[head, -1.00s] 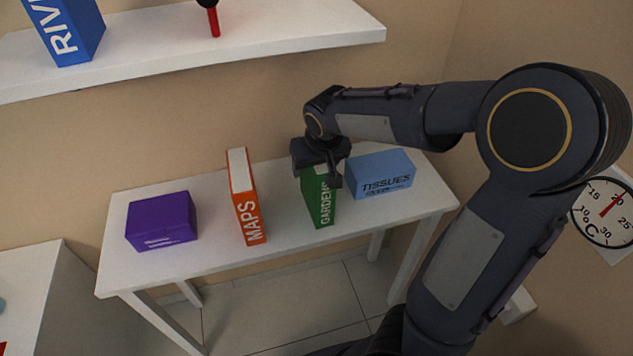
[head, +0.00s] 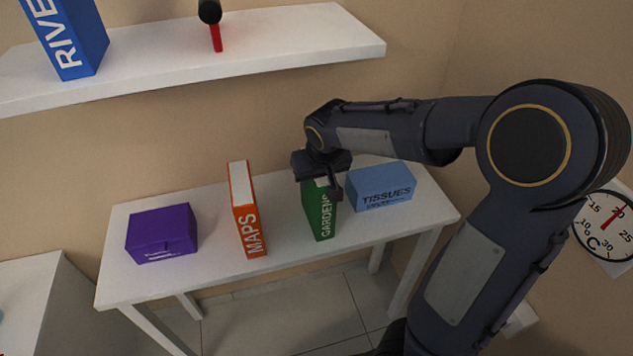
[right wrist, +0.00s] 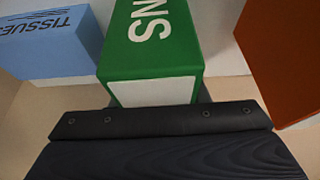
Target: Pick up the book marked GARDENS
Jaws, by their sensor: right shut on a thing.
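The green book marked GARDENS (head: 318,215) stands upright on the white table, between the orange MAPS book and the blue tissue box. My right gripper (head: 325,186) is over its top and shut on it. The gripper hides the book's upper part in the head view. In the right wrist view the green cover (right wrist: 160,38) with the letters "NS" and the pale page edge are close in front of the gripper's body. The book appears to rest on the table. My left gripper is not in view.
The orange MAPS book (head: 247,222) stands to the left and the blue tissue box (head: 382,187) close to the right. A purple box (head: 161,233) sits farther left on the white table (head: 205,268). A white shelf (head: 200,66) with a blue book (head: 66,40) hangs above.

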